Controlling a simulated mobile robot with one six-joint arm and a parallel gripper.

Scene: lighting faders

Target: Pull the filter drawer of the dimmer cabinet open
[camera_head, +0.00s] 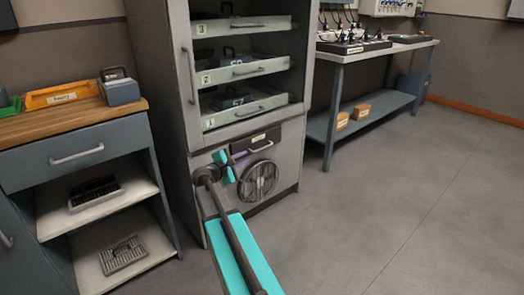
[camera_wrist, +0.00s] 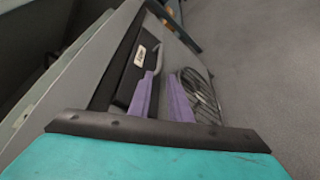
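The grey dimmer cabinet (camera_head: 177,75) stands in the middle of the head view. Its filter drawer (camera_head: 240,146) is a dark, labelled front low on the cabinet, above a round fan grille, and looks closed. The drawer's pale bar handle (camera_head: 261,148) also shows in the wrist view (camera_wrist: 158,60). My gripper (camera_head: 236,157) is just left of the handle in the head view. In the wrist view its two purple fingers (camera_wrist: 162,75) stand apart with a gap. The handle's near end lies by the left fingertip; I cannot tell whether they touch.
Three numbered drawers (camera_head: 247,71) sit above in the cabinet. The round fan grille (camera_head: 260,181) is right below the handle. A wood-topped bench (camera_head: 75,119) stands at left, and a workbench (camera_head: 376,49) at the back right. The floor at right is clear.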

